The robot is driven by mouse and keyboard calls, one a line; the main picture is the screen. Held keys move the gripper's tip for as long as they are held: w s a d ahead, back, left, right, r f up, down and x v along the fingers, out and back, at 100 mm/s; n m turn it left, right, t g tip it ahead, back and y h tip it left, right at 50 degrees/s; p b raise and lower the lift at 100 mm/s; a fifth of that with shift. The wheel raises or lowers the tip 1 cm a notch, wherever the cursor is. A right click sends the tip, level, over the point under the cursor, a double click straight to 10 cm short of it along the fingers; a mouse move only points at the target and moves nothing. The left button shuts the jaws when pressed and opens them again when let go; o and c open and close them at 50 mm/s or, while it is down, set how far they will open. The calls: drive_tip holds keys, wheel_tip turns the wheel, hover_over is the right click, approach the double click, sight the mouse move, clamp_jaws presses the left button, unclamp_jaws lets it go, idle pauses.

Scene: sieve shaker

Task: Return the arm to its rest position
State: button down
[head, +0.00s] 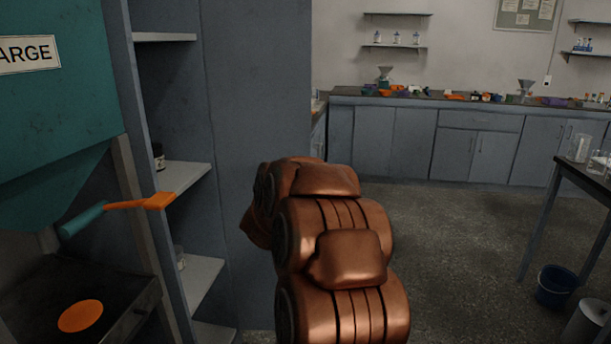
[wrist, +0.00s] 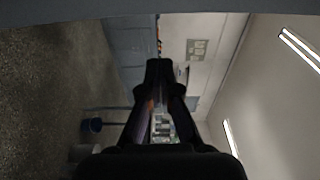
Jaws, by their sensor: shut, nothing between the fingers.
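My copper-coloured arm (head: 335,250) rises in the middle of the head view, folded and bent, with its upper links one above the other. My gripper is hidden in the head view. In the wrist view my gripper (wrist: 159,68) is dark, its two fingertips together with nothing between them. It touches nothing that I can see. The wrist view is turned on its side, with the floor at left and the ceiling lights at right.
At left stands a teal machine (head: 60,120) with an orange-and-teal handle (head: 120,206). Beside it is a grey shelf unit (head: 235,150). A long counter (head: 470,140) runs along the back. A dark table (head: 570,180) and a blue bucket (head: 555,287) are at right. The middle floor is clear.

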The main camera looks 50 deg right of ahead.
drive_tip(key=shift+s+a, duration=0.95)
drive_tip(key=shift+a, duration=0.2)
